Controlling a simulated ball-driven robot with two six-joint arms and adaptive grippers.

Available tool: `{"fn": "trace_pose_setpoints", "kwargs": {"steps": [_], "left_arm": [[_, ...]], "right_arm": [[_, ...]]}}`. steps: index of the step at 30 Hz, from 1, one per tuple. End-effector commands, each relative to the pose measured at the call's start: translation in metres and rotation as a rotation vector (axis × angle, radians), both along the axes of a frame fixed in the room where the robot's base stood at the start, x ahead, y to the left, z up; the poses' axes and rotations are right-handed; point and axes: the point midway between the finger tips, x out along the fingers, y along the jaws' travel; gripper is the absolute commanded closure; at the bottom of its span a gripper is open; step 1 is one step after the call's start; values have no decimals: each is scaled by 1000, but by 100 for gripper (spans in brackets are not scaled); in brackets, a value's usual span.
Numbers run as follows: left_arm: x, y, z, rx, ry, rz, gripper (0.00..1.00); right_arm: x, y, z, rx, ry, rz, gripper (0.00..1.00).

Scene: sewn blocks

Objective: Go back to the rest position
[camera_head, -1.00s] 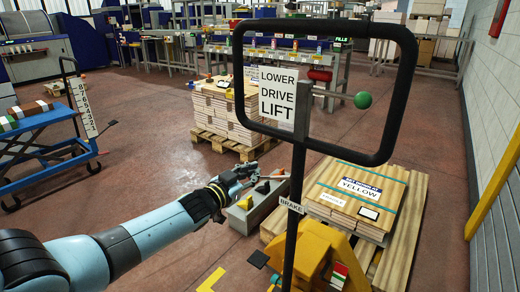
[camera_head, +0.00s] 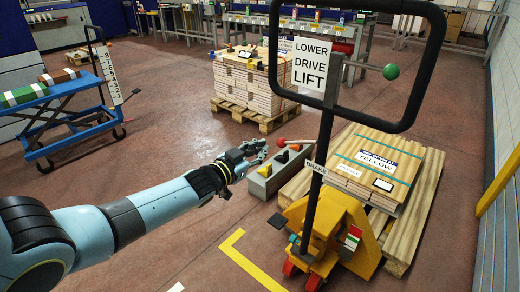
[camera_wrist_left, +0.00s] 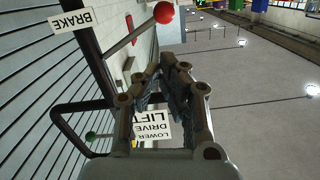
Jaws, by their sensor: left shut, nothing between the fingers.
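My left arm comes in from the left in the head view. The left wrist view shows the gripper's two fingers (camera_wrist_left: 172,75) close together with nothing held. In that view a red ball knob (camera_wrist_left: 163,13) on a lever is near the fingertips, apart from them. The BRAKE sign (camera_wrist_left: 72,21) and LOWER DRIVE LIFT sign (camera_wrist_left: 150,128) also show. My right gripper is in neither view.
A blue lift cart (camera_head: 62,125) stands left, another loaded pallet (camera_head: 240,112) further back. Open floor (camera_head: 165,120) lies between.

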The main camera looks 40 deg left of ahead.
Motion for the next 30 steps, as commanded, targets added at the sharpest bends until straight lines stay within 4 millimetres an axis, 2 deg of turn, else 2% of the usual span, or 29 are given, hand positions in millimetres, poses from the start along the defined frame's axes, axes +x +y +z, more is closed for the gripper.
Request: {"fn": "trace_pose_setpoints", "kwargs": {"steps": [3, 9, 11, 14, 17, 18, 20, 21, 23, 24, 26, 27, 29, 30], "left_arm": [[0, 0, 0, 0, 0, 0, 100], [-2, 0, -3, 0, 5, 0, 100], [-9, -1, -13, -3, 19, 0, 100], [-34, -8, -50, -17, 74, 1, 100], [-77, -15, -109, -50, 179, 22, 100], [-98, -17, -136, -64, 233, 38, 100], [-131, -20, -175, -78, 321, 66, 100], [-154, -21, -199, -84, 380, 84, 100], [-190, -24, -234, -92, 474, 112, 100], [-216, -26, -257, -94, 537, 131, 100], [-256, -29, -288, -96, 634, 157, 100], [-284, -31, -307, -96, 701, 174, 100], [-327, -36, -334, -95, 801, 197, 100], [-356, -38, -349, -92, 870, 211, 100]], "right_arm": [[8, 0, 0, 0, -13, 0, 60], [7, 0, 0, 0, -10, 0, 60], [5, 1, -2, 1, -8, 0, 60], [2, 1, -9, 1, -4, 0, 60], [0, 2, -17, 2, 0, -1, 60], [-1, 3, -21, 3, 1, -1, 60], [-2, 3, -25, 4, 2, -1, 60], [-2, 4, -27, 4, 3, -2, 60], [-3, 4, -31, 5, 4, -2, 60], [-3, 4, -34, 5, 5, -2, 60], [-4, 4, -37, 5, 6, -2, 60], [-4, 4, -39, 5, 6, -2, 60], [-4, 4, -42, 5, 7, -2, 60], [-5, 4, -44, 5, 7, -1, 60]]}}
